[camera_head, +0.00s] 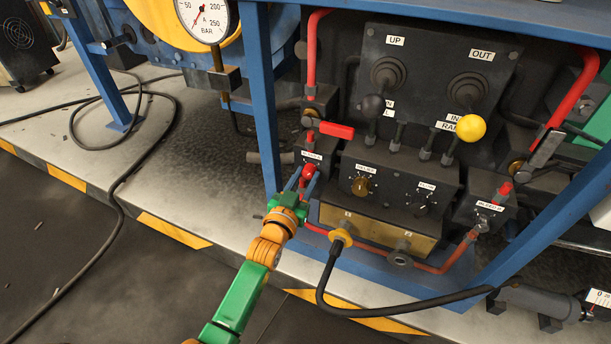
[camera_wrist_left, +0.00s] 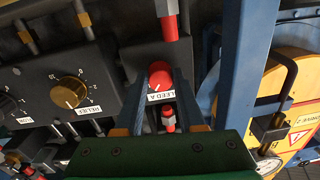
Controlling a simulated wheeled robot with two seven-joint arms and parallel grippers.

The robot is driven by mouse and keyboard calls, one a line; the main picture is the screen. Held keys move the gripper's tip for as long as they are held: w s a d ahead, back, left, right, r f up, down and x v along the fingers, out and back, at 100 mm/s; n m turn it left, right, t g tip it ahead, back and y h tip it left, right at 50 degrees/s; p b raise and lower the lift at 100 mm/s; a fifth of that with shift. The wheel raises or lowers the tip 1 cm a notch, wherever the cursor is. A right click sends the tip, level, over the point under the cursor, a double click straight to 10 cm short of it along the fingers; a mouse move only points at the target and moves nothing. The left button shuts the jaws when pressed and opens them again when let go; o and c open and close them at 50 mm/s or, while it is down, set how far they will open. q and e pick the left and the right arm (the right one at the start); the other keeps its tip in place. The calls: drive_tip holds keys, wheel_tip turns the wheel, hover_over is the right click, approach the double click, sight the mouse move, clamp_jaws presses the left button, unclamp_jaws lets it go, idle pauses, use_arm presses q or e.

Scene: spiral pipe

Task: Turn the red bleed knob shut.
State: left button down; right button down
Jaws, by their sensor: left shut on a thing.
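The red bleed knob (camera_head: 309,171) sits on the front of a small dark block labelled BLEED A (camera_head: 311,157), left of the main valve panel. In the left wrist view the round red knob (camera_wrist_left: 160,74) lies between the tips of my left gripper, just above the label (camera_wrist_left: 161,96). My left gripper (camera_head: 306,178) reaches up to it from below, and its two blue fingers are shut on the knob. The fingers partly cover the knob's sides. A second block, labelled BLEED B (camera_head: 490,207), stands at the right of the panel. My right gripper is not in view.
A blue frame post (camera_head: 267,100) stands close left of the gripper. A red-handled lever (camera_head: 337,130) is just above the knob. A brass relief knob (camera_head: 362,186) and yellow-balled lever (camera_head: 470,128) are to the right.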

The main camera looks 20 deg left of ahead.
use_arm(q)
drive_tip(key=n+p, duration=0.2)
drive_tip(key=n, duration=0.2)
drive_tip(key=shift+r, duration=0.1)
drive_tip(key=n+p, duration=0.1)
drive_tip(key=n, duration=0.2)
drive_tip(key=shift+n, duration=0.4)
drive_tip(key=n, duration=0.2)
drive_tip(key=shift+n+h, duration=0.3)
drive_tip(key=n, duration=0.2)
drive_tip(key=shift+n+g, duration=0.3)
drive_tip(key=shift+n, duration=1.4)
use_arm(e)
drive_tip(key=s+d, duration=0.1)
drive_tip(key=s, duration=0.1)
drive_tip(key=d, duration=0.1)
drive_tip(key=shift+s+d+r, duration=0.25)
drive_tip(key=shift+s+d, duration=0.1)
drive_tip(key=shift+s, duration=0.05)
use_arm(q)
drive_tip(key=shift+n, duration=0.3)
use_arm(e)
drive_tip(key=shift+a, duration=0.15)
use_arm(q)
drive_tip(key=c, duration=0.5)
unclamp_jaws()
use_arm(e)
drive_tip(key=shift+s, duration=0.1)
